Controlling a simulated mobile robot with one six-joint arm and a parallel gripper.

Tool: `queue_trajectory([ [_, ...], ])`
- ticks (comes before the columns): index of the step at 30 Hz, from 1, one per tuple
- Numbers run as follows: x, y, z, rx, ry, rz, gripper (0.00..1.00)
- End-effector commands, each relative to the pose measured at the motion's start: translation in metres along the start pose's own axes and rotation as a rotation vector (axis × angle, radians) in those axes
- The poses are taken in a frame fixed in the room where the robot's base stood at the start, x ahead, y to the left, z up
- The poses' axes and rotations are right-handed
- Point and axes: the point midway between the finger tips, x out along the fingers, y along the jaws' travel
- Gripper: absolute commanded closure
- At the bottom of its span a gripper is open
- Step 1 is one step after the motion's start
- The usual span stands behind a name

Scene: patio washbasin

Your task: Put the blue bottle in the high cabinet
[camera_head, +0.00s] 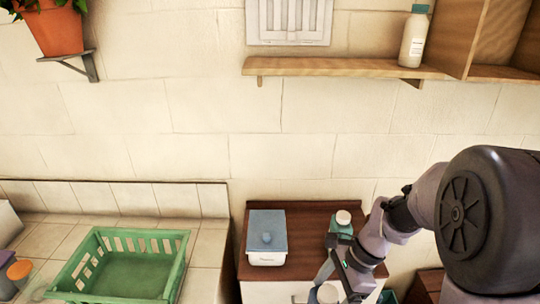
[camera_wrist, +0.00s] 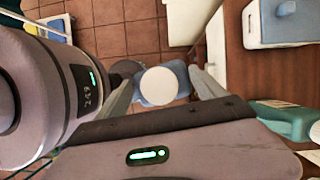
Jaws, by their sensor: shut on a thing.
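The blue bottle (camera_wrist: 161,86) has a white cap and a light blue body. It sits between the two fingers of my gripper (camera_wrist: 163,72) in the wrist view, cap toward the camera, and the fingers are shut on it. In the head view the bottle's white cap (camera_head: 327,294) shows at the bottom edge, beside my gripper (camera_head: 338,275), in front of the low cabinet; its lower part is out of frame. The high cabinet (camera_head: 490,38) is an open wooden box at the upper right, cut off by the frame.
A wooden shelf (camera_head: 330,67) holds a white bottle (camera_head: 414,38) with a teal cap left of the high cabinet. A brown-topped low cabinet (camera_head: 300,222) carries a blue-lidded box (camera_head: 267,240) and a teal bottle (camera_head: 342,224). A green basket (camera_head: 120,265) stands on the tiled counter.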

Motion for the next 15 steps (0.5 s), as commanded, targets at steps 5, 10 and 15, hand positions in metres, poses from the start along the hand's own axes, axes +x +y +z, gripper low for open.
queue_trajectory([
  [5, 0.042, -0.005, -0.016, -0.233, 0.000, 0.096, 0.93],
  [10, 0.082, -0.009, -0.032, -0.497, 0.001, 0.206, 0.93],
  [15, 0.126, -0.015, -0.054, -0.797, 0.001, 0.332, 0.93],
])
